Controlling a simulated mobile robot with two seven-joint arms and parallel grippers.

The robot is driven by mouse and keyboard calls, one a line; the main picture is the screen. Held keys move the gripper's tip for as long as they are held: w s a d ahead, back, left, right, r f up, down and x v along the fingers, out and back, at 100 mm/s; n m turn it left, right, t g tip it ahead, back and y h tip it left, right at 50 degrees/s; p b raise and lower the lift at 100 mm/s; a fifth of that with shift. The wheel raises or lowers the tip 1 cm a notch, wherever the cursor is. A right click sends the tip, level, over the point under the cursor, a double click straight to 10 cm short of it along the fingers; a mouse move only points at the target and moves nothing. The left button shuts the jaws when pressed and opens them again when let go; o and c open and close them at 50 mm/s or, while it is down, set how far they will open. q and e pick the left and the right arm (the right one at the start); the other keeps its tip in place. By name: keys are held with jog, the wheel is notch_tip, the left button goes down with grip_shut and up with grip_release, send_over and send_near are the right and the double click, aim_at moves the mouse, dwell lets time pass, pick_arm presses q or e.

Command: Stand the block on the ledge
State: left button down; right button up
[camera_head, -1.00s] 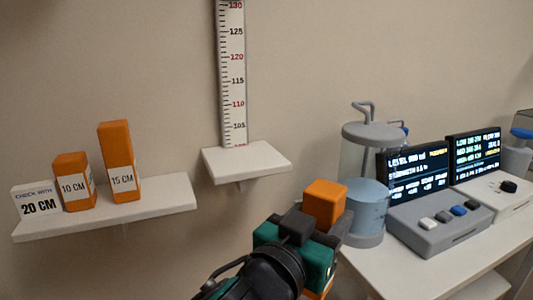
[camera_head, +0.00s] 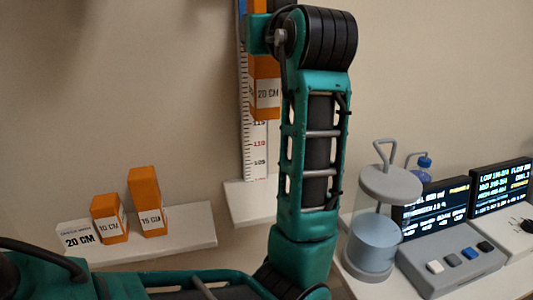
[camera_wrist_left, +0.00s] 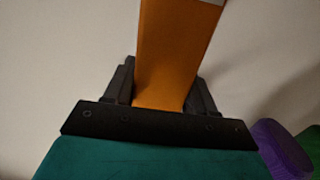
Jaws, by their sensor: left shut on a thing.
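The orange block (camera_head: 266,88) with a white "20 CM" label hangs roughly upright in front of the ruler, above and apart from the small white ledge (camera_head: 236,205). My arm hides part of the block and the right part of the ledge. In the left wrist view the block (camera_wrist_left: 178,50) sits between the dark fingers of my left gripper (camera_wrist_left: 163,92), which is shut on it. In the head view the fingers are mostly hidden behind my arm. My right gripper is in neither view.
A wall ruler (camera_head: 256,150) rises behind the ledge. A left shelf (camera_head: 185,233) holds orange blocks marked 10 CM (camera_head: 108,220) and 15 CM (camera_head: 146,205) and a "20 CM" card (camera_head: 77,238). A clear canister (camera_head: 375,240) and grey console (camera_head: 450,260) stand at right.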

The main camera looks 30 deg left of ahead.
aim_at(267, 117)
pick_arm(q)
notch_tip(267, 117, down, 14)
jog(key=shift+s+f+b, duration=0.1)
jog(key=shift+f+b, duration=0.05)
jog(key=shift+b, duration=0.7)
jog(key=shift+f, duration=2.35)
jog(key=shift+f+b, duration=0.2)
jog(key=shift+b, duration=0.2)
jog(key=shift+c, duration=1.8)
grip_release()
jog(key=shift+r, duration=0.1)
